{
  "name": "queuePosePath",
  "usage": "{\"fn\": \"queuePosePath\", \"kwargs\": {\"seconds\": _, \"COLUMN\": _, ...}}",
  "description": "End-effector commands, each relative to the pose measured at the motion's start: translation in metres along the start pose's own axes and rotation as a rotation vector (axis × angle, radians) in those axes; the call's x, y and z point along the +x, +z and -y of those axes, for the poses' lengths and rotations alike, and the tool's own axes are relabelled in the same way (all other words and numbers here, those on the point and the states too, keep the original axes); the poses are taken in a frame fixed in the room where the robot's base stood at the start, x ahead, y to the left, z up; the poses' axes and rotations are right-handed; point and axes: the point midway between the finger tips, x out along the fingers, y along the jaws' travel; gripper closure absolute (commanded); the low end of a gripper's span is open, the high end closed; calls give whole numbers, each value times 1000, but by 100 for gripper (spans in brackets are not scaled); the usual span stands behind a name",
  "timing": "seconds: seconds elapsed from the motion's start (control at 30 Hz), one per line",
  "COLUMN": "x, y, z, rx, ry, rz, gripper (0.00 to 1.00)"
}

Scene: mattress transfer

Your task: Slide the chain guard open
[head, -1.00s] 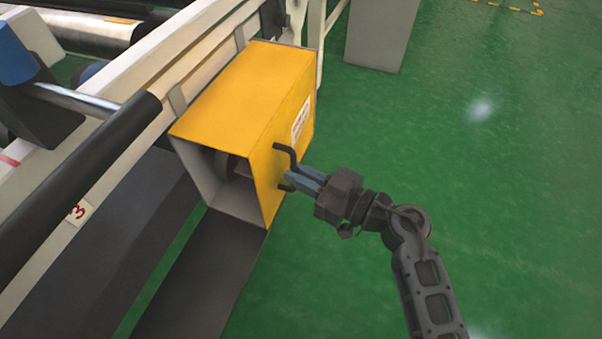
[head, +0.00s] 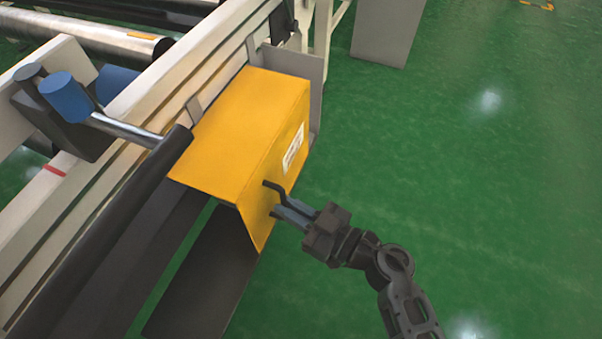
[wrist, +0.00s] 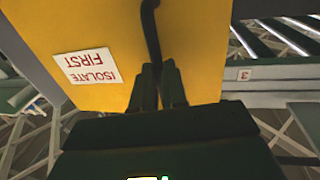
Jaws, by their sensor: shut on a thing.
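The chain guard (head: 240,130) is a yellow box-shaped cover on the side of the machine frame. It also fills the middle of the wrist view (wrist: 100,25). A dark bar handle (head: 273,186) stands out from its outer side; the handle runs down between my fingers in the wrist view (wrist: 150,22). My gripper (head: 279,210) is shut on the handle, to the right of the guard. The exact finger contact is partly hidden. A grey plate (head: 316,85) shows beyond the guard's far end. The chain is not visible.
A black roller (head: 110,230) and a blue-ended lever (head: 68,97) lie left of the guard. A dark panel (head: 205,270) hangs below it. A grey cabinet (head: 387,30) stands at the back. The green floor (head: 480,180) on the right is clear.

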Motion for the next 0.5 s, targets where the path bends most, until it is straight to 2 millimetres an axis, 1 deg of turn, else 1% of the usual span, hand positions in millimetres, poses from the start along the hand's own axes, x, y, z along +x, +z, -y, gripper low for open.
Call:
{"fn": "queuePosePath", "kwargs": {"seconds": 0.03, "x": -4, "y": -8, "z": 16, "rx": 7, "ry": -3, "rz": 4, "gripper": 100}}
{"fn": "queuePosePath", "kwargs": {"seconds": 0.17, "x": -11, "y": -7, "z": 51, "rx": 6, "ry": -3, "rz": 4, "gripper": 100}}
{"fn": "queuePosePath", "kwargs": {"seconds": 0.4, "x": -26, "y": -3, "z": 124, "rx": 6, "ry": -3, "rz": 3, "gripper": 100}}
{"fn": "queuePosePath", "kwargs": {"seconds": 0.5, "x": -31, "y": -2, "z": 149, "rx": 4, "ry": -2, "rz": 2, "gripper": 100}}
